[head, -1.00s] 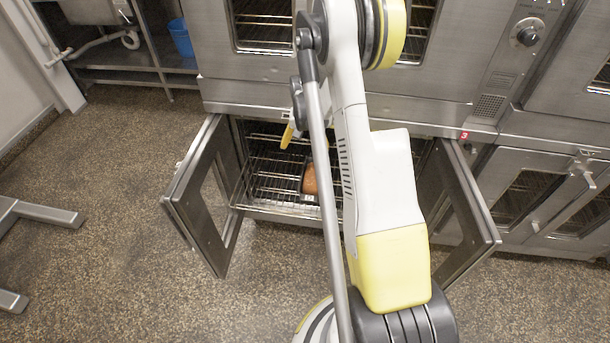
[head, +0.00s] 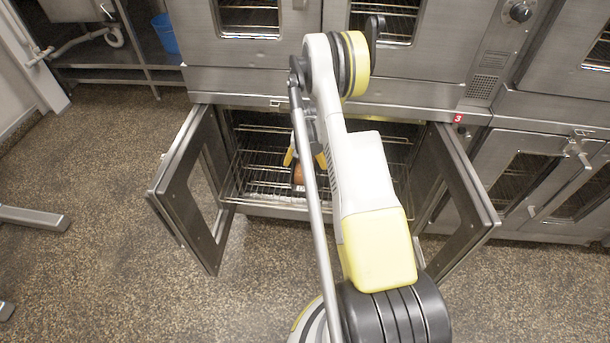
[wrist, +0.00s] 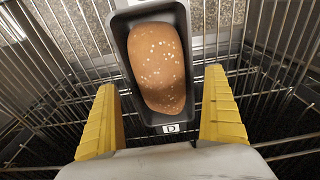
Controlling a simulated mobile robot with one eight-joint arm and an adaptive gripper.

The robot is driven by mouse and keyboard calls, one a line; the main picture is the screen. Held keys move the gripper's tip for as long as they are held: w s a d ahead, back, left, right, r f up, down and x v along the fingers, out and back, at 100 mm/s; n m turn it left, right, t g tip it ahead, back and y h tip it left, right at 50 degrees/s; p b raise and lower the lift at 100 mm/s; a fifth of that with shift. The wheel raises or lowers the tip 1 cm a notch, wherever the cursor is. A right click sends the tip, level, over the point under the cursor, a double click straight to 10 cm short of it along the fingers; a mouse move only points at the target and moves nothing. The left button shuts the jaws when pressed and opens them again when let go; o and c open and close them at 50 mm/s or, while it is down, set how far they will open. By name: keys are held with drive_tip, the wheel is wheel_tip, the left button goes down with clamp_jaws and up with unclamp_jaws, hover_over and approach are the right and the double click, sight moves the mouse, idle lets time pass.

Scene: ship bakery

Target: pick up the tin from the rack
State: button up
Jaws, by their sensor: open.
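The tin (wrist: 182,116) is a dark loaf tin holding a brown seeded loaf (wrist: 157,68), with a label marked D on its near end. It sits on the wire rack (head: 262,187) inside the open lower oven. In the head view the loaf (head: 298,175) shows, partly hidden behind my arm. My gripper (wrist: 165,108) is open, its two yellow fingers spread to either side of the tin's near end. The fingertips are apart from the tin's walls. In the head view my gripper (head: 304,160) is at the oven opening, partly hidden by the arm.
The oven's left door (head: 190,190) and right door (head: 455,185) stand open, flanking my arm. The upper oven's front (head: 235,85) is above the opening. Rack side wires (wrist: 275,40) flank the tin. Another closed oven (head: 545,180) stands to the right. Floor at left is mostly clear.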

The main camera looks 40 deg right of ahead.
wheel_tip(320, 180, down, 3)
drive_tip(key=shift+w+b, duration=0.15)
drive_tip(key=shift+b, duration=0.3)
drive_tip(key=c, duration=1.4)
drive_tip(key=shift+o, duration=0.2)
drive_tip(key=shift+r, duration=0.1)
drive_tip(key=shift+r, duration=0.15)
